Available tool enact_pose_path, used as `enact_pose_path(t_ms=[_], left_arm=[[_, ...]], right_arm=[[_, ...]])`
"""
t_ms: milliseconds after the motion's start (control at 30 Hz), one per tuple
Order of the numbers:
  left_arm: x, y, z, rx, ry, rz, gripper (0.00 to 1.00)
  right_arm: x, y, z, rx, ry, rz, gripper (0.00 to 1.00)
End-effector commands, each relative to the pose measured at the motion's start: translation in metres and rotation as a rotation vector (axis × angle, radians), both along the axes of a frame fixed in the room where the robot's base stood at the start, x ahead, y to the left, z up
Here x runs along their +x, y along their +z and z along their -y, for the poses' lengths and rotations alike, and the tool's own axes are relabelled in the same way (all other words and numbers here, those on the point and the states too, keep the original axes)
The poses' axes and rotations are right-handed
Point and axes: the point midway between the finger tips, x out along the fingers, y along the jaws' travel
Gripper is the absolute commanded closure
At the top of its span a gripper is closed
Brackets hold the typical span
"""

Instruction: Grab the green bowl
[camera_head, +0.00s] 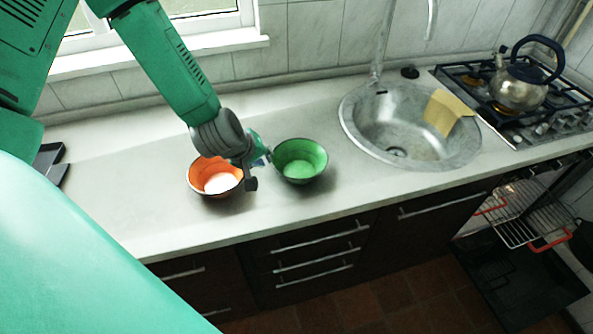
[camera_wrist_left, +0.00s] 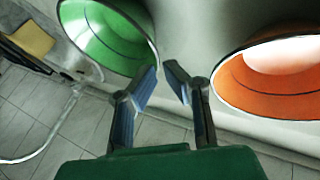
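The green bowl (camera_head: 300,161) stands upright on the countertop, left of the sink. It also shows at the upper left of the left wrist view (camera_wrist_left: 104,38). My left gripper (camera_head: 259,168) is between the green bowl and an orange bowl (camera_head: 203,177), close to the green bowl's left side. In the left wrist view its two fingers (camera_wrist_left: 161,72) angle inward with a gap between the tips. One fingertip is right by the green bowl's rim; I cannot tell whether it touches. Nothing is held. My right gripper is not in view.
The round sink (camera_head: 360,137) with a yellow cloth (camera_head: 446,112) is to the right, then the stove with a kettle (camera_head: 519,88).

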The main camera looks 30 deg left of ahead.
Motion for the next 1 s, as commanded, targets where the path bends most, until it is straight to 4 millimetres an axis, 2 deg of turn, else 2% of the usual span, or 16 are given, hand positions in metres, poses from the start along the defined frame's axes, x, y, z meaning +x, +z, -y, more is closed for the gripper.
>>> enact_pose_path(t_ms=[33, 200, 467, 800, 1000], left_arm=[[0.005, -0.015, 0.001, 0.002, -0.002, 0.000, 0.91], [0.019, -0.032, 0.005, 0.007, -0.004, 0.000, 0.91], [0.026, -0.042, 0.000, 0.000, -0.002, 0.000, 0.91], [0.045, -0.080, -0.002, 0.001, -0.003, -0.001, 0.91], [0.051, -0.085, 0.002, 0.004, -0.002, -0.003, 0.91]], right_arm=[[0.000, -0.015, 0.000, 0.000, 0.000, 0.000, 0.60], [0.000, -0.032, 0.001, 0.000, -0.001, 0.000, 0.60], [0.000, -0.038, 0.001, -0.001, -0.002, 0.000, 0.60], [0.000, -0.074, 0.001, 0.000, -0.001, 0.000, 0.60], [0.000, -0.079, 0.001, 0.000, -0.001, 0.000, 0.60]])
